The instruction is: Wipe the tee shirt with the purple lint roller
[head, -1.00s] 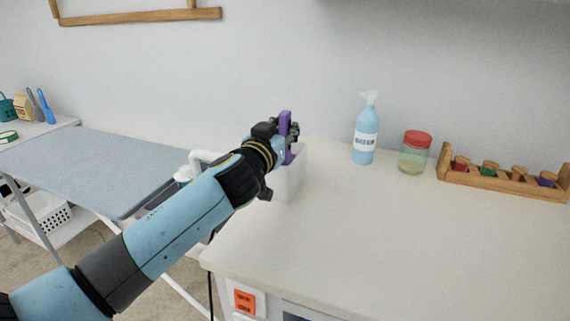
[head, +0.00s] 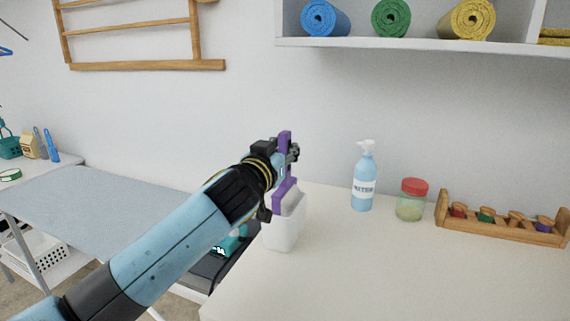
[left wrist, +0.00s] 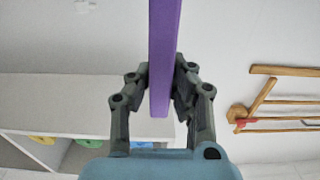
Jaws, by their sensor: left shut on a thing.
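The purple lint roller (head: 285,192) is in my left gripper (head: 289,152), which is shut on it. In the head view it stands roughly upright above the white container (head: 285,228), and its lower end is close to the container's rim; I cannot tell whether they touch. In the left wrist view the purple bar (left wrist: 165,50) runs between both fingers (left wrist: 160,88). The gripper hides part of the roller. No tee shirt shows in either view. My right gripper is not in view.
The counter's front is clear. A grey-blue board (head: 95,215) lies left. A shelf (head: 400,45) with rolled mats hangs above.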

